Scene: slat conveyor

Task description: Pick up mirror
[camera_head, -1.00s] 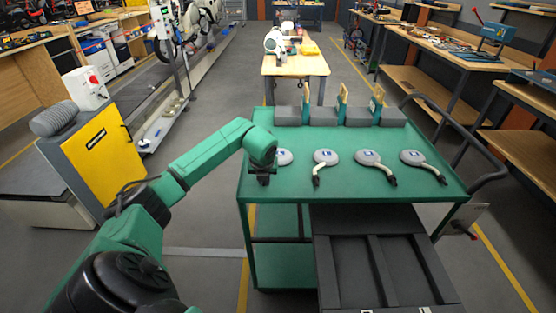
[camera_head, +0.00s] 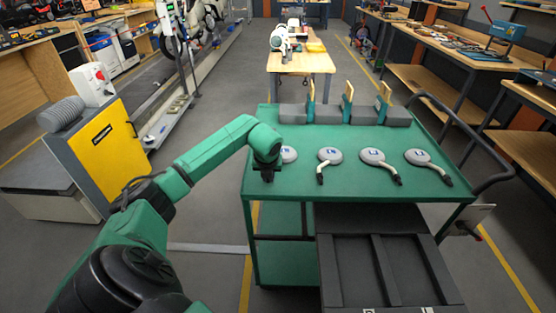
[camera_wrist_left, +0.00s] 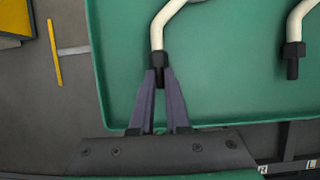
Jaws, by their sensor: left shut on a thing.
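Several round grey-white mirrors with bent pale stems and black stem ends lie in a row on a green cart top (camera_head: 400,189). The leftmost mirror (camera_head: 289,154) is partly hidden behind my left gripper (camera_head: 267,174) in the head view. In the left wrist view, the left gripper (camera_wrist_left: 160,82) is shut on the black stem end of this mirror (camera_wrist_left: 158,40), close to the cart's edge. The mirror's round head is out of the wrist view. A second mirror (camera_head: 330,155) lies to its right, and its stem (camera_wrist_left: 296,30) also shows in the wrist view. My right gripper is not in view.
Grey blocks (camera_head: 327,114) with upright wooden and green pieces stand along the cart's back edge. A dark slotted tray (camera_head: 350,270) sits in front of the cart, lower down. A yellow-fronted grey cabinet (camera_head: 104,142) stands at the left.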

